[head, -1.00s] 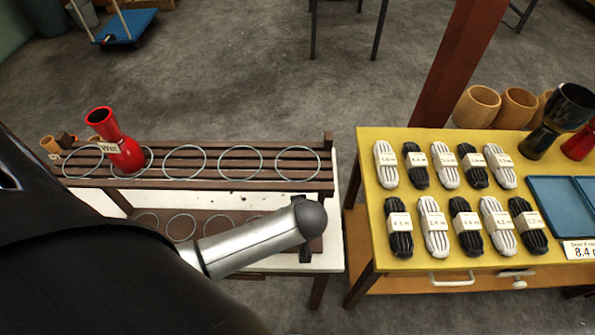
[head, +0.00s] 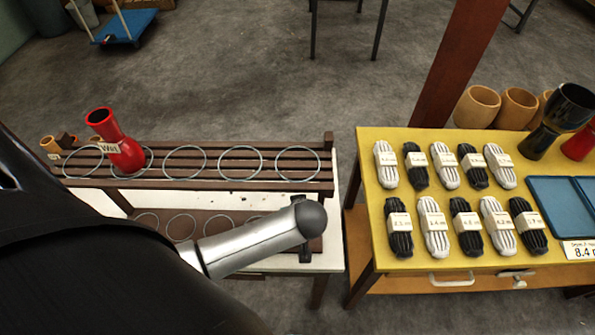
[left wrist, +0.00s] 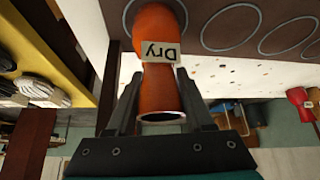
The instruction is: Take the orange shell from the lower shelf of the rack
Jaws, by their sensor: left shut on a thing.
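The orange shell (left wrist: 158,45) shows in the left wrist view, with a white label reading "Dry" and its dark open mouth toward the camera. In the head view my left arm reaches over the right end of the rack (head: 326,160) and hides the shell and the fingers. The lower shelf (head: 207,213) shows several empty rings to the left. My right gripper is in no view.
A red shell (head: 120,150) labelled "Wet" stands tilted in a ring on the upper shelf. A yellow table (head: 375,233) with rope bundles (head: 434,228), a blue tray (head: 555,205) and dark goblet drum (head: 555,120) is close on the right.

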